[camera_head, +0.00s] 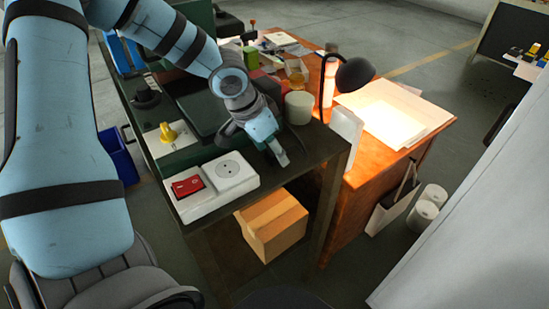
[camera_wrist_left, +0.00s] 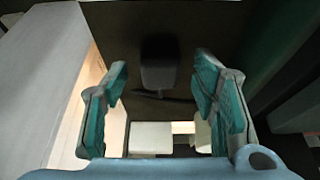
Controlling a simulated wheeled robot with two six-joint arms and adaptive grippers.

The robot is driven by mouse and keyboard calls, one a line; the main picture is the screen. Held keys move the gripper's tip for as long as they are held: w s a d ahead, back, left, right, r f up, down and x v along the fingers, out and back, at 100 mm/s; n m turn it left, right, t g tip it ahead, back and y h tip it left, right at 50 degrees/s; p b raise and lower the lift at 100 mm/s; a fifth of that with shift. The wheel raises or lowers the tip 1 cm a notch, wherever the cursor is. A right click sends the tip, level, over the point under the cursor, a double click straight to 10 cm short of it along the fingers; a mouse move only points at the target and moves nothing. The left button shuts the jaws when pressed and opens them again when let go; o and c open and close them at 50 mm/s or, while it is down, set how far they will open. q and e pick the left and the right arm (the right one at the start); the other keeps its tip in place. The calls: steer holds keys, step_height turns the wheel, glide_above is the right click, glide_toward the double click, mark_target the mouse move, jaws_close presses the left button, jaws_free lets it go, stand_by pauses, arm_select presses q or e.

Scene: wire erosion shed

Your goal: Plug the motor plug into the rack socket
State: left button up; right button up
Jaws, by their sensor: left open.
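The rack socket (camera_head: 231,168) is a white square plate with a round recess, on a pale strip at the front of the dark bench, beside a red switch (camera_head: 188,186). My left gripper (camera_head: 282,158) is over the bench, right of the socket and apart from it. In the left wrist view its two teal-padded fingers (camera_wrist_left: 160,100) are spread with nothing between the pads. A dark blocky shape (camera_wrist_left: 160,65) with a thin dark line shows beyond them; it looks like the motor plug, but it is dim. I cannot make out the plug in the head view. My right gripper is not in view.
A yellow knob (camera_head: 168,133) stands left of the socket. A pale cup (camera_head: 298,107), a white upright panel (camera_head: 346,130) and a dark lamp (camera_head: 354,74) are near my left gripper. A cardboard box (camera_head: 272,224) sits below the bench. The floor to the right is partly clear.

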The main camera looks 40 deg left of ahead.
arm_select(q)
steer(key=shift+w+f, duration=0.2)
steer(key=shift+f, duration=0.1)
steer(key=shift+s, duration=0.1)
steer(key=shift+c, duration=0.4)
steer(key=c, duration=1.1)
steer(key=shift+r, duration=0.15)
steer(key=shift+r+p, duration=0.5)
steer(key=shift+r, duration=0.1)
step_height(320, 180, up, 19)
steer(key=p, duration=0.9)
steer(key=shift+f, duration=0.15)
